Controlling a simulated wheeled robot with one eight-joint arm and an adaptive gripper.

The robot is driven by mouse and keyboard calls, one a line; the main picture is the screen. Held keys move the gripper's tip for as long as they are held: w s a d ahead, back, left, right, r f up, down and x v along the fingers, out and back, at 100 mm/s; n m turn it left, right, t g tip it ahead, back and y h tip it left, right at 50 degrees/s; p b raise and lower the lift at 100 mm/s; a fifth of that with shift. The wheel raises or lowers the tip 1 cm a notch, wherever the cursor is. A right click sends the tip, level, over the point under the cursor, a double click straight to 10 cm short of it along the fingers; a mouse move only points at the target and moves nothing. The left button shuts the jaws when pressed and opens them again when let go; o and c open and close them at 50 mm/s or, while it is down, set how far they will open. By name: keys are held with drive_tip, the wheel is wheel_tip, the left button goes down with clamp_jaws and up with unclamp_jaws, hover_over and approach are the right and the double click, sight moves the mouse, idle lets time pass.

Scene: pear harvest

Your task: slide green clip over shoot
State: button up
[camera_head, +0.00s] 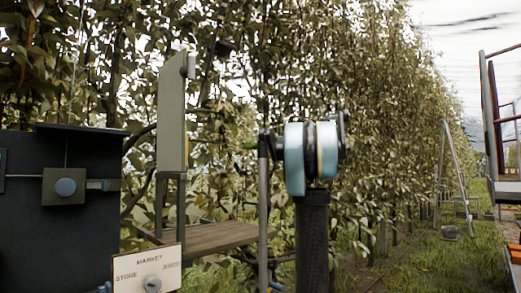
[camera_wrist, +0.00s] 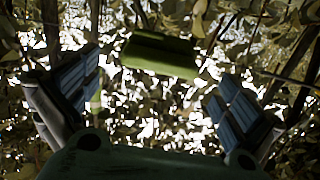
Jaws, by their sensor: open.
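A green clip (camera_wrist: 160,55) shows in the wrist view at the upper middle, like a short block or channel lying nearly level and tilted slightly down to the right. My gripper (camera_wrist: 155,82) is open, its two padded fingers spread wide on the left and right. The clip sits beyond and between the fingertips, and neither finger appears to touch it. Thin dark stems (camera_wrist: 215,36) run near the clip, but I cannot tell which is the shoot or whether the clip is around one. In the head view my arm hides the gripper.
A dense leafy hedge of trees (camera_head: 385,110) fills the background. A dark cabinet (camera_head: 60,220), a wooden shelf (camera_head: 208,238) and a market/store sign panel (camera_head: 147,272) stand at left. A ladder (camera_head: 456,165) and grass strip (camera_head: 450,255) lie at right, beside a metal-framed platform (camera_head: 490,120).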

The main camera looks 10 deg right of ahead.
drive_tip(key=shift+x, duration=2.6)
drive_tip(key=c, duration=1.5)
drive_tip(key=shift+o, duration=0.2)
drive_tip(key=w+d, duration=0.4)
drive_tip(key=d, duration=0.2)
drive_tip(key=shift+w+d, duration=0.25)
drive_tip(key=shift+d, duration=0.05)
drive_tip(key=o, duration=1.5)
drive_tip(key=shift+w+d, duration=0.1)
drive_tip(key=shift+d, duration=0.05)
drive_tip(key=shift+c, duration=0.2)
